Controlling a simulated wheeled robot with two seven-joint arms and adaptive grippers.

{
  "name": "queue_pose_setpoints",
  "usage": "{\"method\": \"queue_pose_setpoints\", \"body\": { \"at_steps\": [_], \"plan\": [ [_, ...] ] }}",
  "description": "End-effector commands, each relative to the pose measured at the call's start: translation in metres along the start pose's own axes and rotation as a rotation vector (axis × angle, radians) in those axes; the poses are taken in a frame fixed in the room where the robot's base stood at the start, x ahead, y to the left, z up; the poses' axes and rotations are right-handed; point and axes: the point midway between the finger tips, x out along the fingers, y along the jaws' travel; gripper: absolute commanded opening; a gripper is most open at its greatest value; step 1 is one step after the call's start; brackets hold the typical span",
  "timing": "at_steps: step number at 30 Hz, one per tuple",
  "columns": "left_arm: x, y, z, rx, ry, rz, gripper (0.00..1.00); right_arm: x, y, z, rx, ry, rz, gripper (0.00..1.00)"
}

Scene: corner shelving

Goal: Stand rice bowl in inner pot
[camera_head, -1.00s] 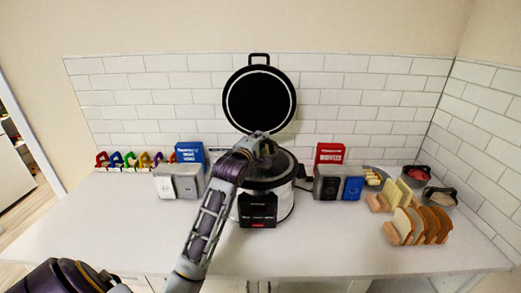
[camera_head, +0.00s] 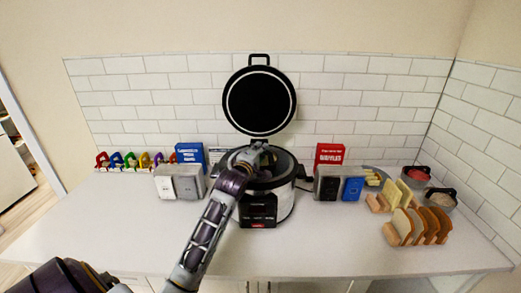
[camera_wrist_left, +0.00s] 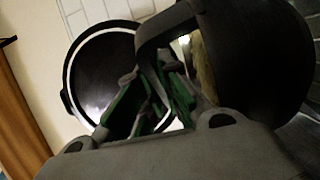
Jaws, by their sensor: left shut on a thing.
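The cooker (camera_head: 285,207) stands at the back middle of the counter with its round black lid (camera_head: 259,100) raised. Its inner pot is mostly hidden behind my arm. My left gripper (camera_head: 262,160) is over the cooker's mouth. In the left wrist view my left gripper (camera_wrist_left: 152,92) has green finger pads shut on the dark curved handle (camera_wrist_left: 148,45) of the rice bowl. The dark bowl body (camera_wrist_left: 255,60) fills the right of that view, with something pale at its edge. In the head view I cannot tell whether the bowl touches the pot.
Grey and white boxes (camera_head: 180,184) and a blue box (camera_head: 190,153) stand left of the cooker. Bread in racks (camera_head: 418,225) and two handled bowls (camera_head: 439,199) are farther right. The front counter (camera_head: 330,245) is clear.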

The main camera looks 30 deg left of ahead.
Motion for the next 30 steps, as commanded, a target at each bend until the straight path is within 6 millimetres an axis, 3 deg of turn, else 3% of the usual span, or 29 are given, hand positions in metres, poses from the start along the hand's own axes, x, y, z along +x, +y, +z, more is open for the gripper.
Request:
{"method": "queue_pose_setpoints", "body": {
  "at_steps": [30],
  "plan": [
    [0.0, -0.011, 0.0, 0.001, 0.001, 0.004, 0.0, 0.003, 0.0, 0.001, 0.0, 0.0, 0.0, 0.4]
  ]
}}
